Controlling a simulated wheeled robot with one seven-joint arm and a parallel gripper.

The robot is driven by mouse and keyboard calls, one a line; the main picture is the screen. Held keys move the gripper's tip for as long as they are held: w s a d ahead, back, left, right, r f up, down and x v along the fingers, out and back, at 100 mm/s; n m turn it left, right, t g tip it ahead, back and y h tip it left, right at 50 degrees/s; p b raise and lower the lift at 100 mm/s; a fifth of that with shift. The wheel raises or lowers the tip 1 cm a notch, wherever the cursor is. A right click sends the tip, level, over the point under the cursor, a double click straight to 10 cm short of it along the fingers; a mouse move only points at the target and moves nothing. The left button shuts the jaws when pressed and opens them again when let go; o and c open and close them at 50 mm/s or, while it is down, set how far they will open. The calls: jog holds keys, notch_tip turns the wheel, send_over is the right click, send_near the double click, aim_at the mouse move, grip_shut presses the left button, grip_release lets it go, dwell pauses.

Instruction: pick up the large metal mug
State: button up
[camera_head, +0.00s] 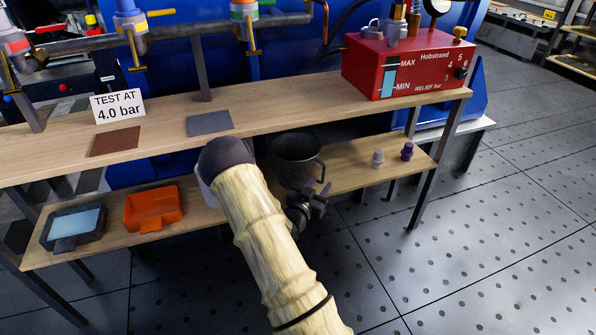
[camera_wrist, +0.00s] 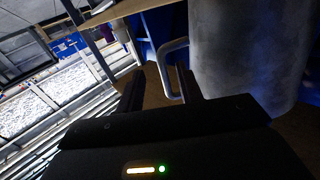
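The large metal mug (camera_head: 292,150) is dark grey and stands upright on the lower wooden shelf, its handle toward the front right. My gripper (camera_head: 318,190) is at the shelf's front edge, close to the handle. In the wrist view the mug's body (camera_wrist: 245,45) fills the upper right. Its pale handle loop (camera_wrist: 170,68) shows between the two dark fingers of my gripper (camera_wrist: 160,85). The fingers are apart, and the right one is close to the handle. Whether either finger touches it cannot be told. My arm hides part of the shelf left of the mug.
On the lower shelf (camera_head: 345,172) are an orange bin (camera_head: 152,207), a dark bin (camera_head: 75,228), and grey (camera_head: 377,158) and purple (camera_head: 407,151) fittings at the right. The upper shelf (camera_head: 290,105) overhangs behind the mug, with a red box (camera_head: 408,68) on it. The floor in front is clear.

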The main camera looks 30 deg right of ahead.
aim_at(322, 180)
jog(key=shift+w+d, duration=0.15)
jog(key=shift+d, duration=0.1)
jog(key=shift+w+d+b, duration=0.2)
jog(key=shift+d+b, duration=0.15)
jog(key=shift+b, duration=0.05)
jog(key=b+x, duration=0.2)
jog(key=x, duration=0.1)
jog(key=shift+w+d, duration=0.15)
jog(key=shift+w, duration=0.05)
jog(key=shift+w+d+r, duration=0.15)
jog(key=shift+w+d, duration=0.1)
jog(key=shift+d, duration=0.15)
jog(key=shift+c, duration=0.3)
grip_shut()
